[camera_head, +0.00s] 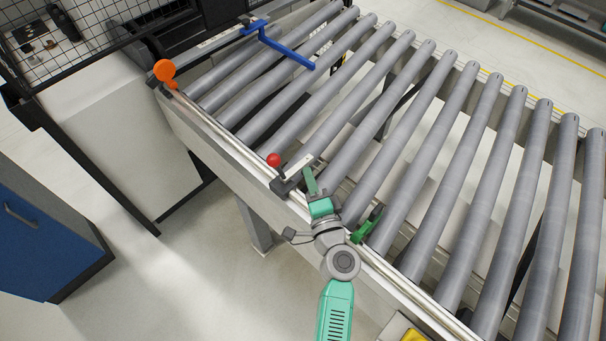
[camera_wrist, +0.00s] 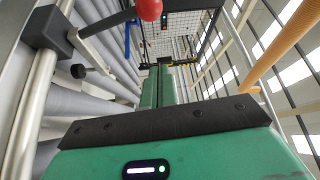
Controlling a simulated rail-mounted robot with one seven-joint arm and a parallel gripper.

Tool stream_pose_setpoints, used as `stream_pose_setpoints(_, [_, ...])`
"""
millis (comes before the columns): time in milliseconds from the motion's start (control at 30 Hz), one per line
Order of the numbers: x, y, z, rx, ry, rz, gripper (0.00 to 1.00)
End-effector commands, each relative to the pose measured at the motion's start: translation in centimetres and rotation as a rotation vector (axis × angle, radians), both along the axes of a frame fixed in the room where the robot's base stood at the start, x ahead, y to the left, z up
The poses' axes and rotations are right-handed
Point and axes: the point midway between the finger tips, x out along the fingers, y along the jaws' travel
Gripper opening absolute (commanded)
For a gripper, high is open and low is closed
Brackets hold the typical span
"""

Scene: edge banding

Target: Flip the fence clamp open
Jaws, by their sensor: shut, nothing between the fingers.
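The fence clamp is a black block (camera_head: 283,185) on the near side rail of the conveyor, with a pale lever ending in a red ball knob (camera_head: 273,160). In the wrist view, the block (camera_wrist: 48,30) grips a silver bar at the upper left. Its grey lever (camera_wrist: 105,22) runs to the red knob (camera_wrist: 150,9) at the top edge. My gripper (camera_head: 310,178) is just right of the clamp in the head view. In the wrist view its green fingers (camera_wrist: 159,88) are shut together and empty, with the knob beyond their tips. I cannot tell whether they touch the clamp.
Grey rollers (camera_head: 400,130) fill the conveyor behind the rail. A green part (camera_head: 367,226) sits on the rail to the right. An orange knob (camera_head: 165,70) stands at the rail's far left end, and a blue bar (camera_head: 285,47) lies across the far rollers. A mesh guard (camera_head: 80,40) is upper left.

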Motion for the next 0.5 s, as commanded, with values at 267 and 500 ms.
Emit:
stream_pose_setpoints(267, [6.1,1.4,0.5,0.001,-0.003,0.001,0.00])
stream_pose_setpoints(500, [5.9,4.0,0.3,0.000,0.000,0.004,0.00])
